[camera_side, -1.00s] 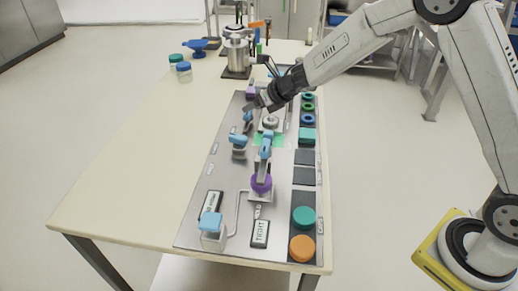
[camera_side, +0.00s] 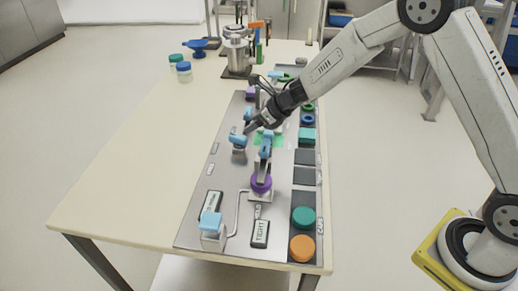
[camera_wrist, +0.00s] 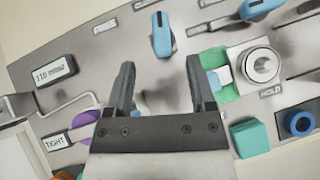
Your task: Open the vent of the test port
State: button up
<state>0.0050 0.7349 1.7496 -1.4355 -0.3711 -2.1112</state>
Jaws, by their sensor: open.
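My gripper (camera_side: 251,126) is open and empty, low over the middle of the grey panel. In the wrist view its two fingers (camera_wrist: 160,68) stand apart over bare panel. A blue handle (camera_wrist: 162,36) lies just past the fingertips, between their lines, and is not touched. In the side view a blue handle on a small stand (camera_side: 238,141) is close beside the fingertips. A purple ring (camera_side: 261,184) with a lever stands nearer the camera. The display (camera_wrist: 54,71) appears to read 110 mbar, and a label (camera_wrist: 55,144) reads TIGHT. I cannot tell which handle is the vent.
A green patch (camera_wrist: 214,84) and a round knob (camera_wrist: 262,65) marked HOLD lie right of the fingers. A teal block (camera_side: 306,136) and teal and orange caps (camera_side: 303,248) line the panel's right side. The table's left part (camera_side: 135,165) is clear.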

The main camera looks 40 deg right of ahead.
aim_at(239, 136)
jog(key=shift+f, duration=0.7)
jog(key=shift+w+f, duration=0.1)
jog(key=shift+w, duration=0.05)
jog(key=shift+x, duration=3.75)
grip_shut()
